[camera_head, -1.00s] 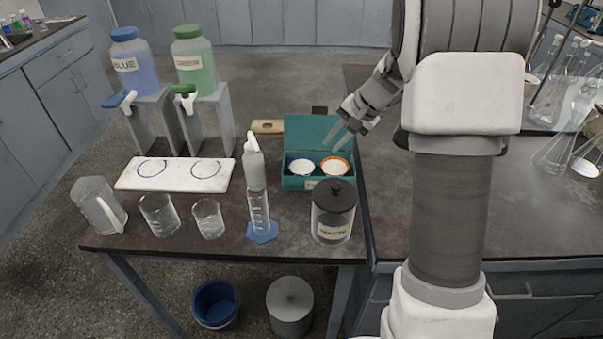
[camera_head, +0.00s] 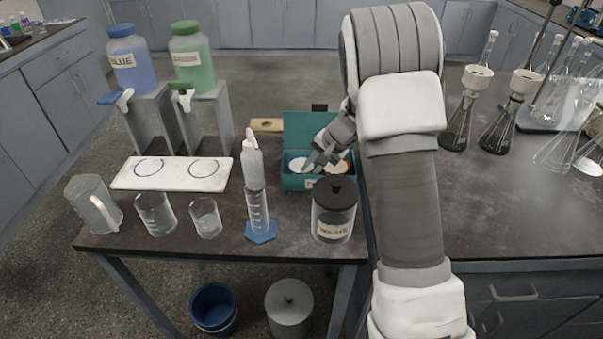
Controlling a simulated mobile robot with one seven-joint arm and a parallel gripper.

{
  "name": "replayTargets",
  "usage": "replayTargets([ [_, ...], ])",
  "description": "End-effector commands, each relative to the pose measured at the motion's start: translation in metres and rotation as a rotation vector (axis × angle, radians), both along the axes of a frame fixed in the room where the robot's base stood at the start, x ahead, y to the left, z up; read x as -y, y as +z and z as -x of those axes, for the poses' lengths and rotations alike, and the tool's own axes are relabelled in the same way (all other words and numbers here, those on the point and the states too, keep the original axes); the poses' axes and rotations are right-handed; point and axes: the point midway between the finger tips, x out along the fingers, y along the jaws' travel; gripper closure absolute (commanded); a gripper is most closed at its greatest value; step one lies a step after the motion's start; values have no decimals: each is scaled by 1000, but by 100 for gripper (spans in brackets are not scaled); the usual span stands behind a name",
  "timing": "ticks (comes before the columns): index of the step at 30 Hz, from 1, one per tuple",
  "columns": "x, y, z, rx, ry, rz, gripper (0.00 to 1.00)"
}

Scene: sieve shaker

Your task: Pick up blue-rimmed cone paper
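The blue-rimmed cone paper (camera_head: 298,164) sits in the left part of the open teal box (camera_head: 296,184); its white inside shows, partly covered by my fingers. An orange-rimmed cone paper (camera_head: 342,167) sits beside it on the right, also partly covered. My gripper (camera_head: 317,164) reaches in from the right over the box, just at the right side of the blue-rimmed paper. Its fingers look apart, with nothing seen held between them. Whether a finger touches the paper cannot be told.
A black-lidded jar (camera_head: 334,212) stands right in front of the box. A white plate with two rings (camera_head: 171,186), beakers (camera_head: 206,219) and a jug (camera_head: 93,205) stand further left.

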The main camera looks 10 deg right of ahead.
Motion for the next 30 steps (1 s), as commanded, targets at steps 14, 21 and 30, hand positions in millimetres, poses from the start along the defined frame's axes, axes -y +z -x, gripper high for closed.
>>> replayTargets([
  [14,0,0,-1,1,0,1,100],
  [21,0,0,0,1,0,1,100],
  [30,0,21,-1,4,0,1,100],
])
